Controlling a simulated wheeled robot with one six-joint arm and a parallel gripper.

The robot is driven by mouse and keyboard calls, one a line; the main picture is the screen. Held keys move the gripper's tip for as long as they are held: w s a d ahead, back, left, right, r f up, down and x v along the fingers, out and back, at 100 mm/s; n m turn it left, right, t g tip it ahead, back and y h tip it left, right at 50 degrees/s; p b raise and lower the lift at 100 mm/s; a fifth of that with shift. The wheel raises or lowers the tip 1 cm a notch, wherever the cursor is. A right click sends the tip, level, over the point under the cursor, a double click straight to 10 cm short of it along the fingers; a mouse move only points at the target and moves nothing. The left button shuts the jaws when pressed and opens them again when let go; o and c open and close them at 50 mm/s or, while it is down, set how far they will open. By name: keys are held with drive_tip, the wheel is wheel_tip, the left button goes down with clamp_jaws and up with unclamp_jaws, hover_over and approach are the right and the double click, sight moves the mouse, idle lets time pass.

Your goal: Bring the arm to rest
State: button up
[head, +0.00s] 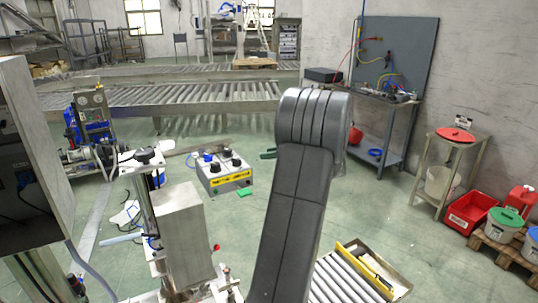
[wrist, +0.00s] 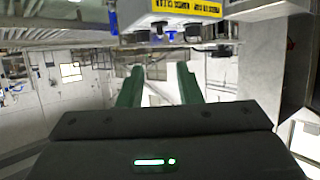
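My dark grey arm (head: 300,170) rises through the middle of the head view, bent over at its rounded top joint. In the wrist view, my gripper (wrist: 160,69) shows two green fingers standing apart with nothing held between them. In the head view, only a small green part beside the arm may belong to the gripper; the rest is hidden. A control box with a yellow label (head: 230,180) stands left of the arm, and a similar yellow-labelled box (wrist: 172,7) shows at the top of the wrist view, just past the fingertips.
A metal stand (head: 185,235) is left of the arm, and a grey cabinet (head: 25,150) fills the left edge. A roller tray (head: 340,280) lies low right. A roller conveyor (head: 190,97) crosses behind. A small table (head: 460,137) and red bin (head: 470,210) stand right, with clear floor before them.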

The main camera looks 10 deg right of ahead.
sight(237, 159)
drive_tip(key=shift+w+a, duration=0.1)
drive_tip(key=p+x, duration=0.2)
drive_tip(key=x, duration=1.1)
drive_tip(key=shift+w+a+f+p, duration=0.1)
drive_tip(key=shift+a+f+p, duration=0.15)
drive_tip(key=shift+a+p, duration=0.05)
drive_tip(key=shift+d, duration=0.1)
